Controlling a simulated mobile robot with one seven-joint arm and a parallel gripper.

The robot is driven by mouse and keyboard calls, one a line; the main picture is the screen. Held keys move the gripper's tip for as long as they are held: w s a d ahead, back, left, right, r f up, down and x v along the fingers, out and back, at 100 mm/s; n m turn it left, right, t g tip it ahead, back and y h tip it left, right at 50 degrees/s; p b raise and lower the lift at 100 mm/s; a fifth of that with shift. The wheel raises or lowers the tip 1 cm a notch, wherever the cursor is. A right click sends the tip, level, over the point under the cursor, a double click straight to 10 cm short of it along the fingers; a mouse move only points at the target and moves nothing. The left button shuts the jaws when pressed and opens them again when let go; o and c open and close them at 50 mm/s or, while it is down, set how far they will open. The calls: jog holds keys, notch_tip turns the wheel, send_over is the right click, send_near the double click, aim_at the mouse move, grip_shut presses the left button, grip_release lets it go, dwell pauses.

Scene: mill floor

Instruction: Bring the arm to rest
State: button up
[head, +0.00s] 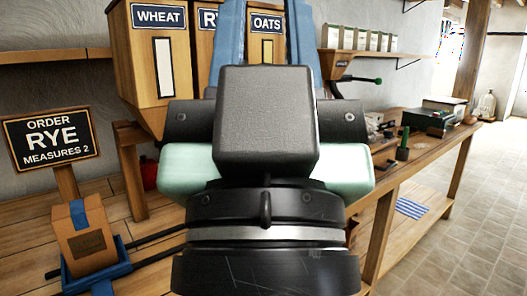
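My gripper (265,22) fills the middle of the head view, close to the camera. Its dark wrist and mint-green hand are at the bottom, with a grey block in front. Two blue fingers rise from it, spread apart, and their tips run to or past the top edge. Nothing shows held between them; the oats bin (268,50) is seen behind the gap. The hand hides part of the bench and the bins' lower parts.
Wheat bin (160,62) and rye bin stand behind. An order sign (52,138) reads rye, measures 2. A brown package (86,236) sits in a blue tray (125,263) at left. The workbench (408,172) at right holds tools. Tiled floor (475,205) is open at far right.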

notch_tip(320, 180, up, 23)
jog(key=p, duration=2)
jog(key=shift+p, duration=0.4)
